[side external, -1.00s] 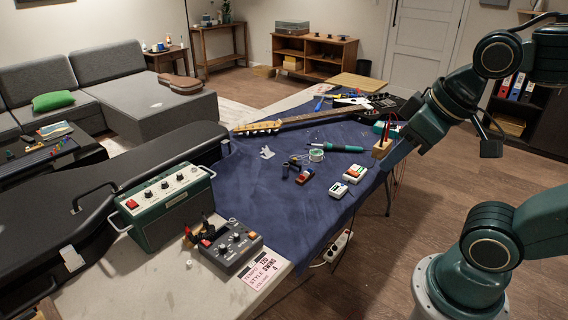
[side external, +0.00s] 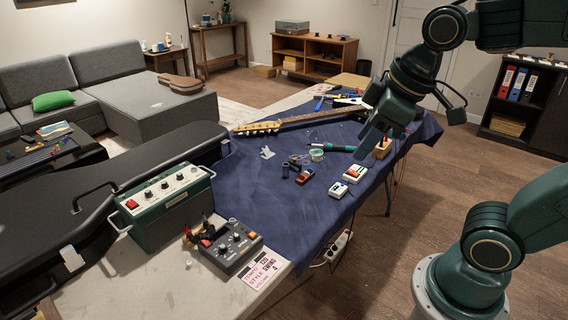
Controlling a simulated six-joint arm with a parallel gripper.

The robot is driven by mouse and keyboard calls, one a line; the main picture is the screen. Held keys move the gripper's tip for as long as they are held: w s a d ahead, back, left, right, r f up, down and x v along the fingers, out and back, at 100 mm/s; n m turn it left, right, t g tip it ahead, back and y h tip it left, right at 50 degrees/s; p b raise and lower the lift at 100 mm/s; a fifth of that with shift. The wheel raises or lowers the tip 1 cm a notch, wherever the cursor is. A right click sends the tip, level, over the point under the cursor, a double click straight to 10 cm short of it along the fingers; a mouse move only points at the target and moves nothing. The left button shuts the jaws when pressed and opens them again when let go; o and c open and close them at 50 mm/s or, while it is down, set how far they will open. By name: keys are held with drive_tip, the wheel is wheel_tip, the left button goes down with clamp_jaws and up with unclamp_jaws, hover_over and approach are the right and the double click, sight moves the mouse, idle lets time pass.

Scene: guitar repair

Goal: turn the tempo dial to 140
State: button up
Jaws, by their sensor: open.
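A dark grey box (side external: 230,246) with a red button and several small knobs sits near the front of the table. Which knob is the tempo dial, and where it points, is too small to tell. A pale printed card (side external: 264,270) lies beside the box at the table edge; its lines seem to read tempo 120, style swing, volume 4. My gripper (side external: 364,148) is open and empty, pointing down over the far right of the blue cloth, well away from the box.
A green amplifier-like box (side external: 165,205) with knobs and a handle stands left of the grey box. A guitar neck (side external: 300,119), a soldering iron (side external: 332,148) and small pedals (side external: 354,174) lie on the blue cloth (side external: 262,195). The cloth's front middle is mostly clear.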

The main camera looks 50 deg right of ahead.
drive_tip(key=w+a+n+g, duration=0.1)
drive_tip(key=w+a+n, duration=0.1)
drive_tip(key=w+n, duration=0.55)
drive_tip(key=n+g, duration=0.4)
drive_tip(key=n, duration=1.2)
hover_over(223, 246)
wheel_tip(223, 246, down, 20)
drive_tip(key=shift+w+f+m, duration=0.1)
drive_tip(key=shift+f+m, duration=0.1)
drive_tip(key=shift+m, duration=0.05)
drive_tip(key=shift+f, duration=6.85)
drive_tip(key=shift+c, duration=0.2)
clamp_jaws()
